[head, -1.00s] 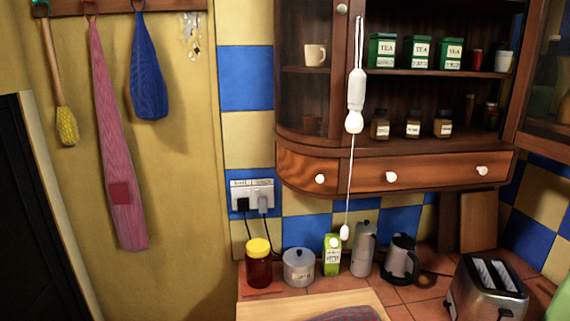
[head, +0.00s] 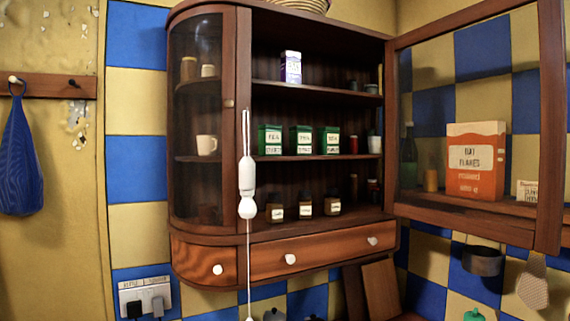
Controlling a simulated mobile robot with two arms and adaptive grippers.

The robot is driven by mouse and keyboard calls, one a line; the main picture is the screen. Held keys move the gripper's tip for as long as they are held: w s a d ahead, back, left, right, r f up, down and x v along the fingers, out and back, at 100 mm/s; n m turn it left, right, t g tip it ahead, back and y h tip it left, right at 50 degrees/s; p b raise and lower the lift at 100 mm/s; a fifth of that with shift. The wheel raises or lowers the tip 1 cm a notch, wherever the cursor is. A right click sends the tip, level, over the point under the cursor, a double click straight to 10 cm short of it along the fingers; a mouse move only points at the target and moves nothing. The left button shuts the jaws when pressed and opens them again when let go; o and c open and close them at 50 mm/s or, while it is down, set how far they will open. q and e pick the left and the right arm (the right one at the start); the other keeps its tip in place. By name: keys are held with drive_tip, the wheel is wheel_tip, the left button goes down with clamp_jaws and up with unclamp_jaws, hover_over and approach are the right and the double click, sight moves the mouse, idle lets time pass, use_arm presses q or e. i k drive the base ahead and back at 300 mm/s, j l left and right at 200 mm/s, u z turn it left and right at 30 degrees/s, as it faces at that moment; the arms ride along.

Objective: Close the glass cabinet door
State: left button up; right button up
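The wooden wall cabinet (head: 275,219) hangs at the centre of the head view. Its glass door (head: 548,125) is hinged on the cabinet's right side and stands wide open, swung out to the right. Its wooden frame surrounds clear glass, and a box shows through it. The front opening is uncovered, with several tins and jars on the shelves. A curved glass side panel (head: 198,120) at the left of the cabinet is shut. Neither of my grippers is in view.
A white pull cord (head: 247,180) hangs in front of the cabinet's left part. A red and white box (head: 475,160) shows behind the open door. A small pan (head: 482,261) hangs below the door. A blue cloth (head: 20,160) hangs at left.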

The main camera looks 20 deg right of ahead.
sight(546, 239)
drive_tip(key=k+l+z, duration=0.25)
drive_tip(key=l+z, duration=0.25)
drive_tip(key=k+l+z, duration=0.2)
drive_tip(key=l, duration=0.2)
drive_tip(key=i, duration=0.1)
